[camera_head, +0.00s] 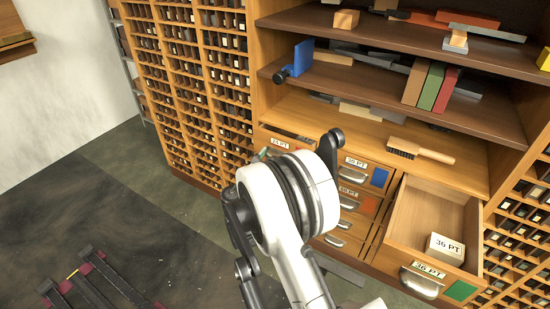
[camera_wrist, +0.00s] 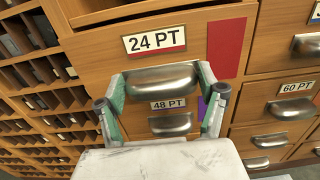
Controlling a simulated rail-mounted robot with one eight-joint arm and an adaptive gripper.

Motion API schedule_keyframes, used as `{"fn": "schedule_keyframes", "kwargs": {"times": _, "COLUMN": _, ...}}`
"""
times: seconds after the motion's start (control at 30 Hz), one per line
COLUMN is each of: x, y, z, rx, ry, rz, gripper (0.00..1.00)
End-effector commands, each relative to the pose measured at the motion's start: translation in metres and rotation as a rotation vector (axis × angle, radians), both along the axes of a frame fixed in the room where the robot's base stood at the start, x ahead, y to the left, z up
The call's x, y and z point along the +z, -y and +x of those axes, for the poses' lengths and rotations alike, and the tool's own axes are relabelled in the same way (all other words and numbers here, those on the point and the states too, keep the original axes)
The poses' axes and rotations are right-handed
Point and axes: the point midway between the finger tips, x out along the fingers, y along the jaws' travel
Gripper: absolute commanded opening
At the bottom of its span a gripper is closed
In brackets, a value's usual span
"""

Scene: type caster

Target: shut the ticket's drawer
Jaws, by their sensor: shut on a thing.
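My gripper (camera_wrist: 162,82) is shut on the 24 PT drawer's metal handle (camera_wrist: 162,80), one finger at each end.
The 48 PT drawer (camera_wrist: 170,105) is just below, and the 60 PT drawer (camera_wrist: 282,110) is to the right. Shelves above hold blocks. The floor at left is mostly clear.

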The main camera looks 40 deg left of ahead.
Motion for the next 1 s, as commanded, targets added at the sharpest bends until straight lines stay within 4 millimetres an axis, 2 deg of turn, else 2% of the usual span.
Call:
{"fn": "schedule_keyframes", "kwargs": {"times": 0.3, "x": 0.0, "y": -0.005, "z": 0.042, "rx": 0.0, "ry": 0.0, "rz": 0.0, "gripper": 0.23}}
{"fn": "schedule_keyframes", "kwargs": {"times": 0.57, "x": 0.001, "y": -0.006, "z": 0.046, "rx": 0.002, "ry": 0.0, "rz": 0.0, "gripper": 0.23}}
{"fn": "schedule_keyframes", "kwargs": {"times": 0.6, "x": 0.001, "y": -0.006, "z": 0.046, "rx": 0.002, "ry": 0.0, "rz": 0.0, "gripper": 0.74}}
{"fn": "schedule_keyframes", "kwargs": {"times": 0.87, "x": 0.0, "y": -0.005, "z": 0.044, "rx": 0.001, "ry": 0.0, "rz": 0.0, "gripper": 0.75}}
{"fn": "schedule_keyframes", "kwargs": {"times": 1.0, "x": 0.0, "y": -0.005, "z": 0.035, "rx": 0.002, "ry": 0.0, "rz": 0.0, "gripper": 0.75}}
